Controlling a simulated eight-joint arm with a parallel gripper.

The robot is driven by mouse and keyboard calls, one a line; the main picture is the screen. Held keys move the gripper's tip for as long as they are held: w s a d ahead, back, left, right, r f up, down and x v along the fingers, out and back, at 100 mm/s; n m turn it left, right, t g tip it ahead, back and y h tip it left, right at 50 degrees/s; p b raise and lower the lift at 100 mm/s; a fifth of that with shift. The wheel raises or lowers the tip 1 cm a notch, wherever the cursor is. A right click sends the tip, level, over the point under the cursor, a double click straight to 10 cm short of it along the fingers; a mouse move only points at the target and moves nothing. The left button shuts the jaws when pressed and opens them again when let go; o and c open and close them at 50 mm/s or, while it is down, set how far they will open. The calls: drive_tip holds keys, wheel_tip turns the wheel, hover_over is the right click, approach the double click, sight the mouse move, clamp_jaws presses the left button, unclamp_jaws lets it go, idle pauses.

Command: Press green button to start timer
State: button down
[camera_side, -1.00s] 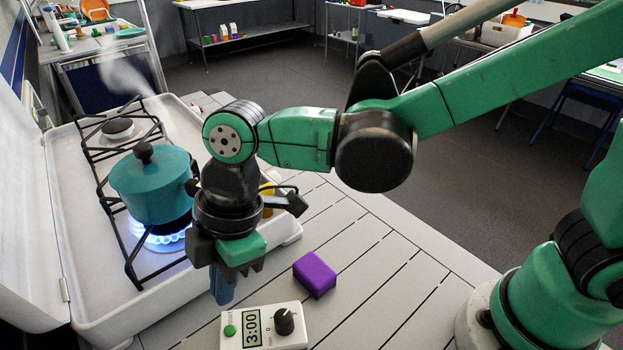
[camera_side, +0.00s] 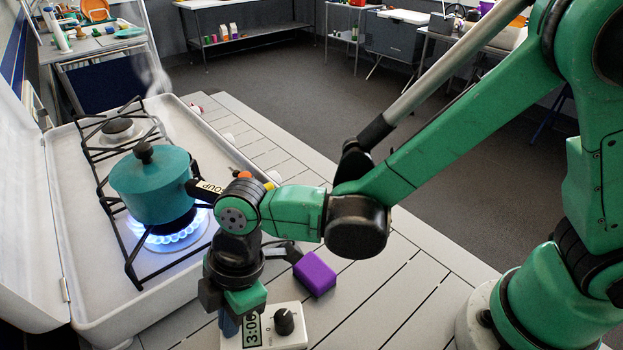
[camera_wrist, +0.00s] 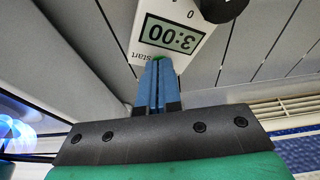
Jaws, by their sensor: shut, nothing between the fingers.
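The white timer (camera_side: 290,335) lies on the slatted table at the front, with a black knob (camera_side: 284,320) and a display reading 3:00. In the wrist view the display (camera_wrist: 172,34) appears upside down, with the word "start" beside the green button (camera_wrist: 158,58). My gripper (camera_side: 229,326) is shut and empty, pointing down over the button end of the timer. In the wrist view its blue fingertips (camera_wrist: 157,66) cover most of the green button, leaving a thin green edge. I cannot tell whether they touch it. In the side view the button is hidden behind my gripper.
A teal pot (camera_side: 152,188) with a handle labelled "SOUP" sits on the lit burner (camera_side: 172,236) of the white stove (camera_side: 105,312), left of my gripper. A purple block (camera_side: 315,274) lies just behind the timer. The table to the right is clear.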

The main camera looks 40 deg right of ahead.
drive_tip(key=shift+f, duration=0.5)
drive_tip(key=shift+r, duration=0.1)
drive_tip(key=v, duration=0.8)
drive_tip(key=shift+r, duration=0.25)
drive_tip(key=d+r+m+t+h, duration=0.1)
drive_tip(key=d+r+m+t, duration=0.1)
drive_tip(key=d+m, duration=0.7)
drive_tip(key=w+d+r+m+t+h, duration=0.1)
drive_tip(key=d+m+t+h, duration=0.1)
drive_tip(key=d+m+t, duration=0.3)
drive_tip(key=d+m, duration=0.4)
drive_tip(key=d, duration=0.5)
drive_tip(key=shift+d+r, duration=0.25)
drive_tip(key=shift+r, duration=0.15)
